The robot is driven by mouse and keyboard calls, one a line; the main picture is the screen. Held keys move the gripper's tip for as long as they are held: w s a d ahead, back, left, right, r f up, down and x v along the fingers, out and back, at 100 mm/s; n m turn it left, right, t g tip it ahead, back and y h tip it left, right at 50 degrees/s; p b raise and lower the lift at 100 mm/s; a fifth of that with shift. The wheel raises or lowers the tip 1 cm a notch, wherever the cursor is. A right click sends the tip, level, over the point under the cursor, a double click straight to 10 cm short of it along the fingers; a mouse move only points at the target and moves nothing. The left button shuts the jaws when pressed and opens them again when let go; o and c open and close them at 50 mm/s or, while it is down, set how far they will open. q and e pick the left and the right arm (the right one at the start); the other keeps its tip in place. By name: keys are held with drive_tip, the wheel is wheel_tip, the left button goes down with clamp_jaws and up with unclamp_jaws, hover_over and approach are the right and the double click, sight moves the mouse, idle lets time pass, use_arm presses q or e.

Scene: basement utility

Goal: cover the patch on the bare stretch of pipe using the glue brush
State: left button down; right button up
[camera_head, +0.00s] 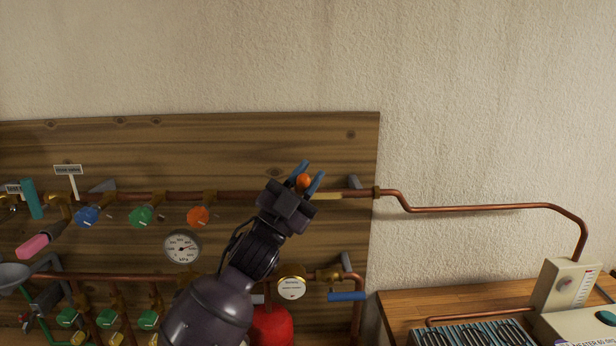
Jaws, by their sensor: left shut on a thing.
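My left gripper (312,177) is in front of the upper copper pipe, with its blue fingers shut on an orange, rounded thing (303,181). This appears to be the end of the glue brush; the rest of it is hidden by the gripper, and I cannot see its bristles. A pale yellow stretch (328,196) of the upper pipe, apparently the patch area, shows just right of the gripper. Its left part is hidden behind the gripper. I cannot tell whether the brush touches the pipe. My right gripper is not in view.
The wooden board (250,140) carries blue, green and orange valve knobs (198,216), a pressure gauge (182,247) and a lower pipe (140,277). A pink-handled tool (33,246) is at the left. A wooden surface (400,305) with a boxy device (566,285) stands at right.

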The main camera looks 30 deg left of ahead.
use_arm(q)
drive_tip(key=shift+s+a, duration=0.65)
drive_tip(key=shift+a, duration=0.15)
drive_tip(key=shift+w+d, duration=0.45)
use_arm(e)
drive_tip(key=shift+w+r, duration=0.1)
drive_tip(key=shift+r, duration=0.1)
use_arm(q)
drive_tip(key=shift+d, duration=0.1)
